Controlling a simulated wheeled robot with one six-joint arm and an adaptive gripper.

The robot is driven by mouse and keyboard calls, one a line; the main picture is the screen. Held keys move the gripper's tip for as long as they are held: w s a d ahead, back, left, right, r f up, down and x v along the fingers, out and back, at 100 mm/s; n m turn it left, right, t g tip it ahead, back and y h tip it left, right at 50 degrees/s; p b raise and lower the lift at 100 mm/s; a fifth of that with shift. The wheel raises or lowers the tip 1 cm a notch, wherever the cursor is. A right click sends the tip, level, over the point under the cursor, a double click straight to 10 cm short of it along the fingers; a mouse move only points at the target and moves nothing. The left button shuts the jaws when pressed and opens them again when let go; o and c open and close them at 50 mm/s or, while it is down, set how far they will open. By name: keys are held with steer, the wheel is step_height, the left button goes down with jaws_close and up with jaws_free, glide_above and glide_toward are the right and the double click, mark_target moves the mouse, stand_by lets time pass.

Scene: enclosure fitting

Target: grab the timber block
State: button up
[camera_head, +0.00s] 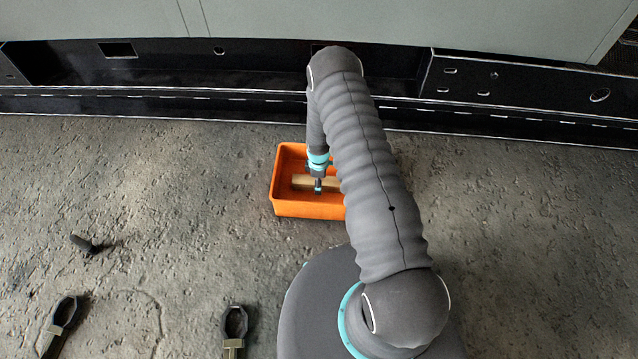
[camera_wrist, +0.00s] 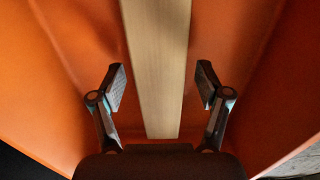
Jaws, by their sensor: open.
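The timber block (camera_head: 302,182) is a pale wooden bar lying in the orange bin (camera_head: 300,210) on the floor. In the head view its right part is hidden behind my arm. In the wrist view the timber block (camera_wrist: 160,70) runs lengthwise between the two fingers, with its near end just in front of the palm. My gripper (camera_head: 318,188) is inside the bin, over the block. In the wrist view my gripper (camera_wrist: 160,87) is open, with one finger on each side of the block and a visible gap to both sides.
The bin's walls (camera_wrist: 45,80) rise close on both sides of the fingers. A dark bolt-like piece (camera_head: 84,244) and two dark-headed tools (camera_head: 62,318) (camera_head: 235,325) lie on the floor at left. A black metal frame (camera_head: 200,75) runs along the back.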

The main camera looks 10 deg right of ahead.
steer(key=c, duration=1.4)
steer(key=shift+r, duration=0.15)
